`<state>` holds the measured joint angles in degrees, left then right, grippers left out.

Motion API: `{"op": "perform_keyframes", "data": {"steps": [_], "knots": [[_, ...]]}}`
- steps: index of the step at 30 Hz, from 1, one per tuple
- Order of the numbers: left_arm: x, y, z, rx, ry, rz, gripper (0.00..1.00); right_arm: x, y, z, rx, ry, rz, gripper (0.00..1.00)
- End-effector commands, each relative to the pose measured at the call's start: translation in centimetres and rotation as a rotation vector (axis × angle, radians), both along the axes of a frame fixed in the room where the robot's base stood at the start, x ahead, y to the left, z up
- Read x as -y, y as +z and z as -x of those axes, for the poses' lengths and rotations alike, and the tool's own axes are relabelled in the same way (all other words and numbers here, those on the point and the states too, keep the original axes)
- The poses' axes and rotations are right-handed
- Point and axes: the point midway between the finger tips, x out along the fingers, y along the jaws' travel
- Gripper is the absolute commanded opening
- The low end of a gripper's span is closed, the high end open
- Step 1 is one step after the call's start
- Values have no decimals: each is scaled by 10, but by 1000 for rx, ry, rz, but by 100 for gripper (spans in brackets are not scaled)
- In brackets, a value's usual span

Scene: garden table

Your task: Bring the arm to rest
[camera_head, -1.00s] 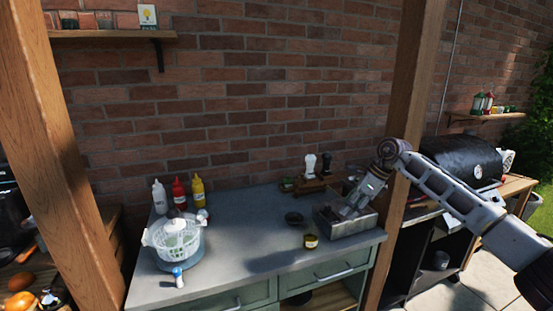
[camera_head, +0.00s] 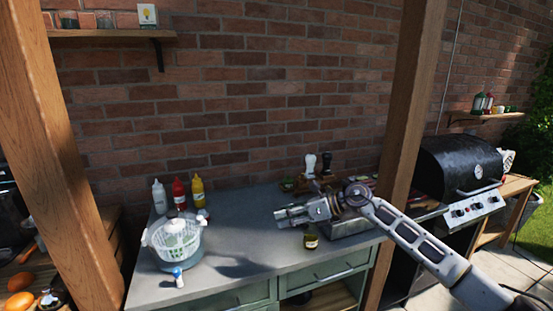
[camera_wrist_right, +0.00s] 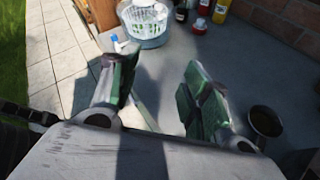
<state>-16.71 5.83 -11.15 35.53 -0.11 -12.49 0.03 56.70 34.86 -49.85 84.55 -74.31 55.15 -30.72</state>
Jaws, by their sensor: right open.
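My right gripper (camera_head: 280,216) is above the right part of the grey counter, pointing left in the head view. Its two fingers (camera_wrist_right: 158,95) are apart with nothing between them in the right wrist view. My right arm (camera_head: 415,238) reaches in from the lower right, in front of the wooden post. The gripper hides part of the metal tray (camera_head: 350,229) behind it. My left gripper is not in the head view.
A salad spinner (camera_head: 175,243) stands at the counter's left, with sauce bottles (camera_head: 179,194) behind it. A wooden post (camera_head: 402,110) and a black grill (camera_head: 460,165) are at the right. The counter's middle (camera_head: 240,240) is clear.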

Motion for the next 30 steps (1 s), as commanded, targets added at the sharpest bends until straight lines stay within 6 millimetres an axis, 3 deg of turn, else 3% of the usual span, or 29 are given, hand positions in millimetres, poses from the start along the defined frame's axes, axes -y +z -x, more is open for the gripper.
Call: {"op": "perform_keyframes", "data": {"steps": [6, 15, 23, 30], "knots": [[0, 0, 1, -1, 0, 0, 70, -38, 14, 15, -66, -61, -247, 48], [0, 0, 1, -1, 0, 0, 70, -60, 39, 28, -193, -185, -579, 48], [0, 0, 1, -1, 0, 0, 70, -54, 54, 30, -336, -325, -850, 48], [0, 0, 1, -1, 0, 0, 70, -32, 55, 29, -489, -482, -1082, 48]]}}
